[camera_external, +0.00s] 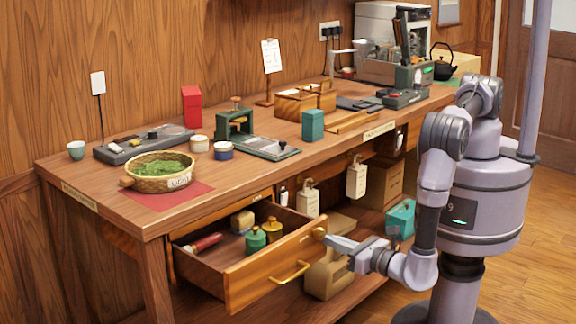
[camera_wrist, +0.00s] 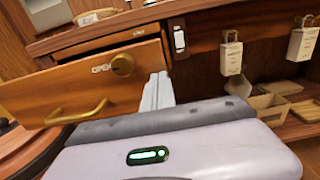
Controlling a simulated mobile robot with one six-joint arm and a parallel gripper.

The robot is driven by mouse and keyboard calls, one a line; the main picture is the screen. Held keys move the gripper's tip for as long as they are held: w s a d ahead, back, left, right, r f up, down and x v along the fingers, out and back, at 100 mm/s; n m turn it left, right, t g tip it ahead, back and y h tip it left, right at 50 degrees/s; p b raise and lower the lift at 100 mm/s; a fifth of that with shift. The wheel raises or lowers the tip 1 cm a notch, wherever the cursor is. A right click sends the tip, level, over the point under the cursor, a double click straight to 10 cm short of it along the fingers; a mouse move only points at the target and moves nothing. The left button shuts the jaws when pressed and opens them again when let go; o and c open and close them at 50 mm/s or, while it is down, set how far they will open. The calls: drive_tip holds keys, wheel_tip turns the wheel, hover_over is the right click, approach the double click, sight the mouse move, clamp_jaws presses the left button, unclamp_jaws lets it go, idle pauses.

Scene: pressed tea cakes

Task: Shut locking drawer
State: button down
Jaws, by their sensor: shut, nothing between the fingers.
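The drawer (camera_external: 252,277) under the left part of the wooden bench is pulled open. Its wooden front (camera_wrist: 30,92) shows in the wrist view with a brass handle (camera_wrist: 77,112), a round brass lock knob (camera_wrist: 123,65) and an "OPEN" label. In the external view the brass handle (camera_external: 290,273) faces the room. A green tin, a brass-coloured tin, a red-handled tool and a small tan block lie inside the drawer. My gripper (camera_external: 335,242) is shut and empty, close to the right end of the drawer front near the knob. In the wrist view its fingers (camera_wrist: 157,92) are right of the knob; contact is unclear.
White tags (camera_external: 356,180) hang under the bench right of the drawer. A brown object (camera_external: 324,277), a teal box (camera_external: 401,218) and a cardboard box (camera_external: 380,183) sit on the lower shelf. The benchtop holds a tea basket (camera_external: 160,170) and several tools.

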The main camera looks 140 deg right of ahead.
sight(278, 220)
drive_tip(key=d+b, duration=0.3)
drive_tip(key=d, duration=1.5)
drive_tip(key=shift+d, duration=0.55)
drive_tip(key=shift+d+r, duration=0.1)
drive_tip(key=shift+r, duration=0.15)
